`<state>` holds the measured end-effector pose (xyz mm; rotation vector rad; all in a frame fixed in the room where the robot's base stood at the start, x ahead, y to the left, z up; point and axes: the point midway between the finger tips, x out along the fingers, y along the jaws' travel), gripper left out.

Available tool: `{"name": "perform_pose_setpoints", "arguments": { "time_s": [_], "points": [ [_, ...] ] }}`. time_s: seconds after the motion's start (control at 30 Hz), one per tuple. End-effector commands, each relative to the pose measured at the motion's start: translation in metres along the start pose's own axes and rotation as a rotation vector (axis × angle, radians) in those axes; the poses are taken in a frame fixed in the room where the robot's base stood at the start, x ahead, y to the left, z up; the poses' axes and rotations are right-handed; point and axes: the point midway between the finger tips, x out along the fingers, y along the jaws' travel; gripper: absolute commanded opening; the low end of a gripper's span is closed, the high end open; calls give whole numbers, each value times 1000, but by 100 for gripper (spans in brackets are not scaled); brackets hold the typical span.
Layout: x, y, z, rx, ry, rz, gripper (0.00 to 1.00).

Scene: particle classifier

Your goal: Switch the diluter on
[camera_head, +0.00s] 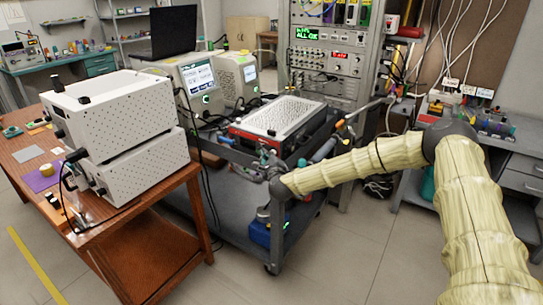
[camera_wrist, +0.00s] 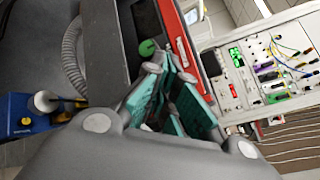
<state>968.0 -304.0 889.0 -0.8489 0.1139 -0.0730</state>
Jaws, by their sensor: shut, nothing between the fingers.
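No label for the diluter can be read. The red-fronted unit with a perforated metal top (camera_head: 284,117) on the grey cart may be it, but I cannot tell for sure. My gripper (camera_head: 266,162) is in front of this unit, low at its near side. In the wrist view my gripper (camera_wrist: 170,72) has teal finger pads, is shut and holds nothing. A round green knob or button (camera_wrist: 147,47) sits just beyond the fingertips, beside a dark panel and a red strip (camera_wrist: 176,28). I cannot tell whether the fingers touch it.
The grey cart (camera_head: 237,193) also carries two screen instruments (camera_head: 199,84) and a blue container (camera_head: 260,234) on its lower shelf. A wooden table (camera_head: 120,215) with stacked white boxes (camera_head: 118,107) stands left. An instrument rack (camera_head: 323,63) stands behind. Floor in front is free.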

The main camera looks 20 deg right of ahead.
Motion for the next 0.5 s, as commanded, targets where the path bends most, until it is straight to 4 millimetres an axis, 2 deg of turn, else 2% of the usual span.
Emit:
{"name": "perform_pose_setpoints", "arguments": {
  "time_s": [0.5],
  "points": [
    [4, -3, -5, -1, 2, -2, 0]
  ]
}}
